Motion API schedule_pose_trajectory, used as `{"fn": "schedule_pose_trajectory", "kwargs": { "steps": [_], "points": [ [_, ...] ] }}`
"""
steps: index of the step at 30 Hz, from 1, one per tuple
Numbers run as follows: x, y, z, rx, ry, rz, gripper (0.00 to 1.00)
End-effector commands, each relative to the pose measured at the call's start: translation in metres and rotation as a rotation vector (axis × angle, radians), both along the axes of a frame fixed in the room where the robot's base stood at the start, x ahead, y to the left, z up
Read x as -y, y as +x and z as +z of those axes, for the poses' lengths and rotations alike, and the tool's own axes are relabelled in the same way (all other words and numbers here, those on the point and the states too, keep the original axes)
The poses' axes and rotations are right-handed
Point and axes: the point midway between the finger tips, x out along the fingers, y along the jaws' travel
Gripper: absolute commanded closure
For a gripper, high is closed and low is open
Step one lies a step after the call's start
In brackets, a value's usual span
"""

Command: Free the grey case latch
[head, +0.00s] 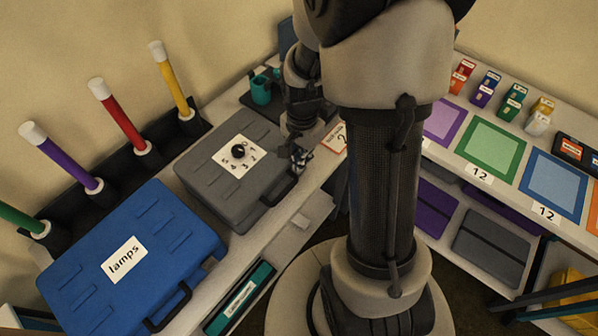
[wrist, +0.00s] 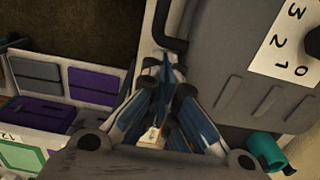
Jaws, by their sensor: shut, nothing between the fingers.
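The grey case (head: 205,172) lies shut on the left counter. Its lid has a white number card (head: 228,166) with a black dial (head: 238,150). In the wrist view the grey case (wrist: 225,75) fills the right side, with its dark handle (wrist: 166,30) at the upper middle. My gripper (head: 300,160) is at the right end of the case's front edge. In the wrist view its fingers (wrist: 163,78) are together and empty beside that edge. I cannot make out the latch clearly; the fingers may cover it.
A blue case (head: 175,245) labelled "lamps" lies to the left of the grey one. Coloured tubes (head: 120,115) stand behind. A teal cup (head: 260,90) stands beyond the grey case; it also shows in the wrist view (wrist: 266,148). A numbered card (head: 335,138) is right of my gripper.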

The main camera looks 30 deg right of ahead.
Motion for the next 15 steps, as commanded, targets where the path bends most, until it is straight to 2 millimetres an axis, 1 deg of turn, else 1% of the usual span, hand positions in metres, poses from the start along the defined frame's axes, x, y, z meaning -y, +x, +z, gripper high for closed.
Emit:
{"fn": "schedule_pose_trajectory", "kwargs": {
  "steps": [5,15],
  "points": [
    [0.000,0.000,-0.002,0.000,0.000,0.000,1.00],
    [0.000,0.000,-0.018,-0.001,0.001,0.000,1.00]
  ]
}}
